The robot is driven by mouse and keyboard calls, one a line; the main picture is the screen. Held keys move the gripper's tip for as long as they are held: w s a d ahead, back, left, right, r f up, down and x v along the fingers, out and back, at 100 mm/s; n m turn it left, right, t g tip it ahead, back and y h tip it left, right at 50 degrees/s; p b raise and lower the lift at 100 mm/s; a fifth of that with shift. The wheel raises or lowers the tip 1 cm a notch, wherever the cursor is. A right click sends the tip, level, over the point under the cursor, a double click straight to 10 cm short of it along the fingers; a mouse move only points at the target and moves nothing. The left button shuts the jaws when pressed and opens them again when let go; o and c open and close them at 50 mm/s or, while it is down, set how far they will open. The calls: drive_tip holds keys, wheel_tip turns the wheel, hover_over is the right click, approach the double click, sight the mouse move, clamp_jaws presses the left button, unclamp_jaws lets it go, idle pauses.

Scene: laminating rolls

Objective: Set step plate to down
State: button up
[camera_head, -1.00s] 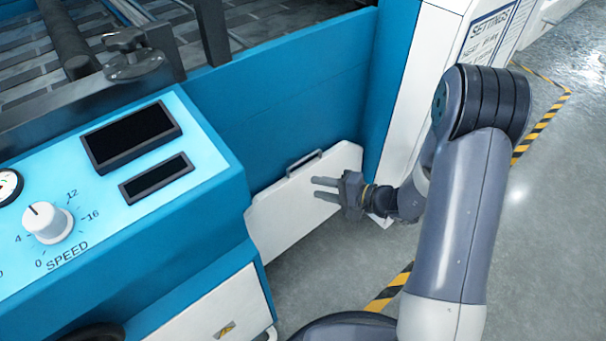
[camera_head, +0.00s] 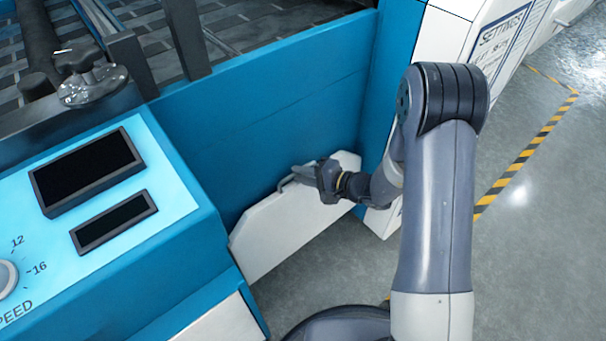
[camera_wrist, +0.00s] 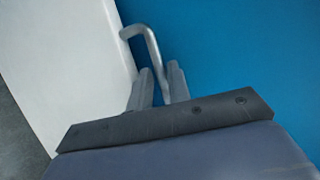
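The step plate (camera_head: 290,232) is a white panel standing steeply against the blue side of the machine. It also fills the left of the wrist view (camera_wrist: 65,60). Its grey bar handle (camera_head: 284,184) is at the plate's upper edge, and shows as a bent bar in the wrist view (camera_wrist: 150,42). My gripper (camera_head: 304,174) is at this handle. In the wrist view the bar runs down between the two fingers of my gripper (camera_wrist: 159,78). Whether the fingers press on the bar is not clear.
The blue control panel (camera_head: 160,190) with dark displays and a speed knob (camera_head: 6,278) stands at the left. A white cabinet with a settings sheet (camera_head: 505,45) is at the right. Open grey floor (camera_head: 540,220) with a striped line (camera_head: 522,160) lies beyond my arm.

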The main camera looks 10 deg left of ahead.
clamp_jaws()
